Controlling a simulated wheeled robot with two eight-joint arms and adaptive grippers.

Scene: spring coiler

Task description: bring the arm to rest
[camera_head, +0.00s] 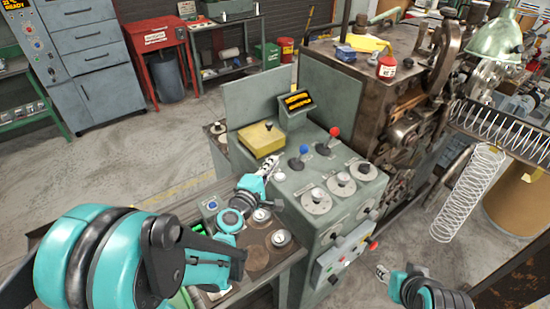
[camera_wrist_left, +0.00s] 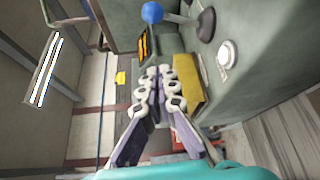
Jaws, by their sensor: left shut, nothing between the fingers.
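My left arm comes in from the left in the head view, and its teal and black links cross the lower left. My left gripper (camera_head: 267,165) is over the near left edge of the grey control console, beside the yellow box (camera_head: 261,139). In the left wrist view the left gripper (camera_wrist_left: 159,78) has its fingers together with nothing between them. My right gripper (camera_head: 382,273) shows small at the lower right, in front of the console; its jaws are too small to read.
The grey console (camera_head: 305,178) carries a blue-knobbed lever (camera_head: 303,150), a red-knobbed lever (camera_head: 334,133) and several dials. The coiling machine (camera_head: 360,85) stands behind it at right, with a hanging spring (camera_head: 468,195). The floor (camera_head: 110,165) at left is clear.

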